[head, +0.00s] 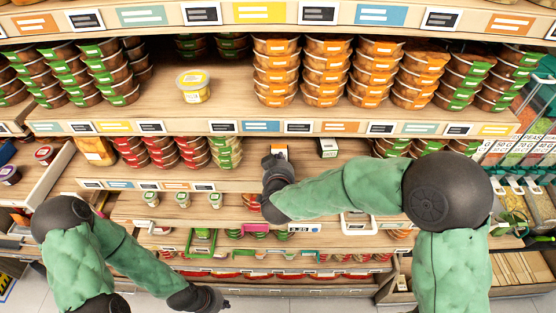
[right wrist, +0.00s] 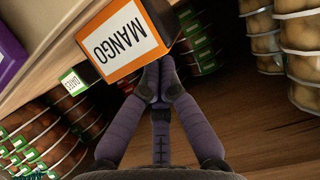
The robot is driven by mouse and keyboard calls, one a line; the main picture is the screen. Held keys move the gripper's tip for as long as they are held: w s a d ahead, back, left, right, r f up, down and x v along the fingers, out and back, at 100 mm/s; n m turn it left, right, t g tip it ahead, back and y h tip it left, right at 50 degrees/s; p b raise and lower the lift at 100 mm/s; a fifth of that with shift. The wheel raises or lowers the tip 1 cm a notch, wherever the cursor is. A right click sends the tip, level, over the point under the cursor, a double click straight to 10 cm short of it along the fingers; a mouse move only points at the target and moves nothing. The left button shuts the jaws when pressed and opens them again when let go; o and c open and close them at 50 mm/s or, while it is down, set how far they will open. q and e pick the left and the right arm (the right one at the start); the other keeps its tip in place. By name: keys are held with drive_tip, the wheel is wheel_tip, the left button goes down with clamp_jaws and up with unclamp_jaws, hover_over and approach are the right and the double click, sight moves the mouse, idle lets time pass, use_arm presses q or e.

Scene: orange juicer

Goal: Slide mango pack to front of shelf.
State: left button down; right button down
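The mango pack, an orange box with a white face reading MANGO (right wrist: 112,42), shows large in the right wrist view. In the head view its small orange and white top (head: 280,149) shows on the middle shelf, just behind my right gripper (head: 275,172). In the right wrist view the right gripper's fingers (right wrist: 157,78) converge with their tips together at the pack's lower edge. The tips look close to it or touching; I cannot tell which, and nothing shows between them. My left gripper (head: 208,298) hangs low, away from the shelf, its fingers unclear.
A green-labelled DATES box (right wrist: 72,82) stands near; a similar white and green box (head: 328,147) is right of the mango pack. Stacked tubs (head: 225,152) stand at left. The upper shelf's edge (head: 240,126) overhangs. Bare wooden shelf (right wrist: 262,130) shows right of the fingers.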

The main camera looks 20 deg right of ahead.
drive_tip(key=s, duration=0.1)
drive_tip(key=s+a, duration=0.1)
drive_tip(key=s, duration=0.1)
drive_tip(key=shift+s+a+r+b, duration=0.1)
drive_tip(key=shift+a+r+b, duration=0.2)
use_arm(q)
drive_tip(key=shift+s+a+f+b, duration=0.2)
drive_tip(key=shift+f+b, duration=0.1)
drive_tip(key=shift+f, duration=0.2)
use_arm(e)
drive_tip(key=s+a, duration=0.2)
drive_tip(key=s, duration=0.6)
drive_tip(key=shift+s, duration=0.2)
